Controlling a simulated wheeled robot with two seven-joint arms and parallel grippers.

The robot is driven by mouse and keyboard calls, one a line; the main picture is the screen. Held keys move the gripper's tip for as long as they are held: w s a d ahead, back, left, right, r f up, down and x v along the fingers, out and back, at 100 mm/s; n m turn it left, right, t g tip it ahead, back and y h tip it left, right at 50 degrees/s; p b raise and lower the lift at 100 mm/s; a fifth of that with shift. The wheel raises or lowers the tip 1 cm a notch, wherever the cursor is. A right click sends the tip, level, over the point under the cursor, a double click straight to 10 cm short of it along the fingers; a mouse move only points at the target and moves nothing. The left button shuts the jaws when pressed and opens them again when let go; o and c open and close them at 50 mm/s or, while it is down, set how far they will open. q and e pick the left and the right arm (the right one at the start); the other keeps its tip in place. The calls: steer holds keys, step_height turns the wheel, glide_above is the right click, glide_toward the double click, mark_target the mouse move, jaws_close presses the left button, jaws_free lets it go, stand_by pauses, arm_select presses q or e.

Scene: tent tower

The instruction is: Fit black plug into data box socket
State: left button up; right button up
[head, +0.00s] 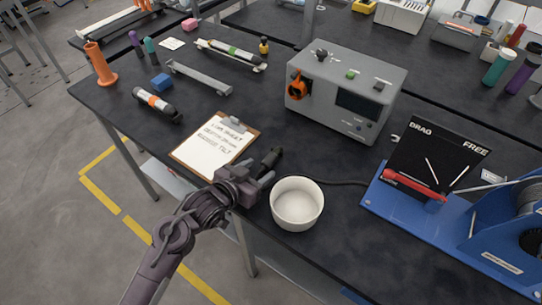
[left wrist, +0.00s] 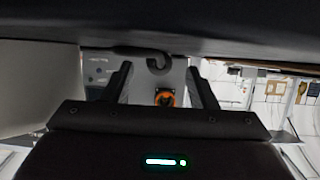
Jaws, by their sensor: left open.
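The data box (head: 345,90) is a grey case at the back centre, with an orange-ringed socket (head: 297,88) on its left front. The orange socket also shows between my fingers in the left wrist view (left wrist: 165,97). A dark, plug-like piece (head: 273,156) is at the tip of my left gripper (head: 267,168); I cannot cleanly separate it from the fingers. In the left wrist view, a dark hooked cable end (left wrist: 158,62) shows between the spread fingers of the gripper (left wrist: 161,78). My left gripper is open, low over the table's front edge. My right gripper is out of view.
A white bowl (head: 297,203) stands just right of my left gripper, and a dark cable (head: 345,183) runs behind it to the right. A clipboard (head: 214,143) lies to the left. A blue reel stand (head: 400,205) is at right.

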mark_target(270, 160)
arm_select(q)
steer(key=shift+x, duration=0.8)
steer(key=shift+w+d+f, duration=0.2)
steer(key=shift+w+d, duration=0.05)
steer(key=shift+w, duration=0.1)
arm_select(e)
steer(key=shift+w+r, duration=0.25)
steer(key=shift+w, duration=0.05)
arm_select(q)
steer(key=c, duration=1.1)
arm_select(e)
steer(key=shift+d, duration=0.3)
arm_select(q)
steer(key=shift+r, duration=0.1)
